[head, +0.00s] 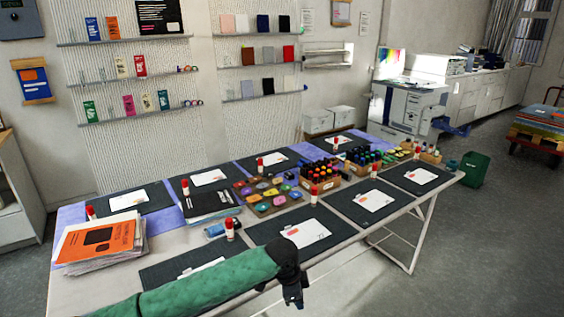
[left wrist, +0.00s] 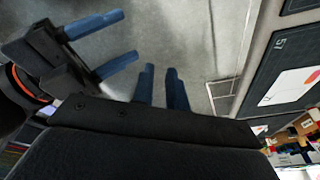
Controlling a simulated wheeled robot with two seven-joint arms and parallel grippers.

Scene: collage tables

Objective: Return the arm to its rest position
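My left arm, in a green sleeve, reaches in from the bottom left of the head view. Its dark left gripper (head: 293,296) hangs at the table's front edge. In the left wrist view the blue fingers of my left gripper (left wrist: 162,82) stand slightly apart with nothing seen between them. My right gripper (left wrist: 112,45) shows at the upper left of that view, its blue fingers well apart and empty. It is outside the head view.
The long table (head: 95,293) carries dark mats, white cards, red-capped glue sticks (head: 230,229), bottle crates (head: 322,181) and an orange-topped paper stack (head: 98,243). Bare grey floor (head: 462,255) lies to the right. A green bin (head: 474,170) stands beyond the table's right end.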

